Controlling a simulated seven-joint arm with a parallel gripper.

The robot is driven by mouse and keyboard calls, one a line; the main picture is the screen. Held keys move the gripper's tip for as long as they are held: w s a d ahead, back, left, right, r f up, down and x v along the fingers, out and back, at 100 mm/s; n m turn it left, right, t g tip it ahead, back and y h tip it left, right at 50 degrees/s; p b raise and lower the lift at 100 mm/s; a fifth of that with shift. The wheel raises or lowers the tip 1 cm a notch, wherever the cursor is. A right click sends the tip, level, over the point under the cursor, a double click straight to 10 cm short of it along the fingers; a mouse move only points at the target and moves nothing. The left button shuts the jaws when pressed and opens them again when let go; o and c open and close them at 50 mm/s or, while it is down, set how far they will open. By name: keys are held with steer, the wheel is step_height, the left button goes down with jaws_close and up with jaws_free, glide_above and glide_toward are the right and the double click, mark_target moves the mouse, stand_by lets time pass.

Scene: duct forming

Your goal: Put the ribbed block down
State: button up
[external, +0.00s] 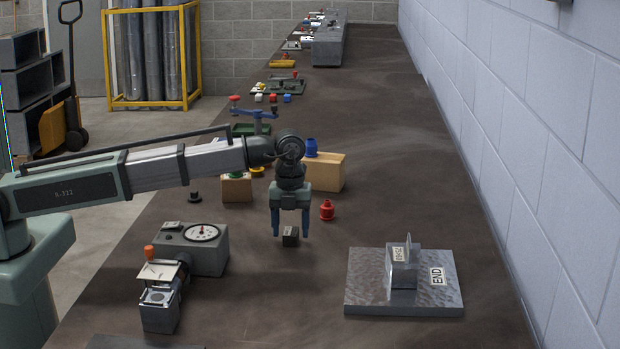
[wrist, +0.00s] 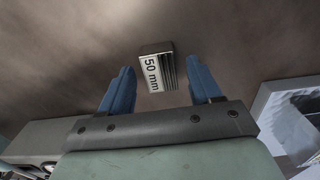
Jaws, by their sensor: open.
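The ribbed block (external: 290,236) is a small dark block on the brown bench top, below and between the fingers of my gripper (external: 291,229). In the wrist view the ribbed block (wrist: 156,68) shows a white "50 mm" label and a ribbed dark side. My gripper's two blue fingers (wrist: 157,88) are open, one on each side of it, with a gap visible on both sides. In the wrist view the block lies a little beyond the fingertips. Its underside is hidden.
A metal plate marked "END" (external: 360,290) with an upright bracket stands at right. A grey dial gauge unit (external: 205,250) is at left. A red knob-like piece (external: 327,210) and a wooden block (external: 326,174) stand behind the gripper.

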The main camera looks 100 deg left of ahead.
mark_target(291, 230)
step_height(291, 230, up, 12)
stand_by(0.6)
steer(key=shift+a, duration=0.1)
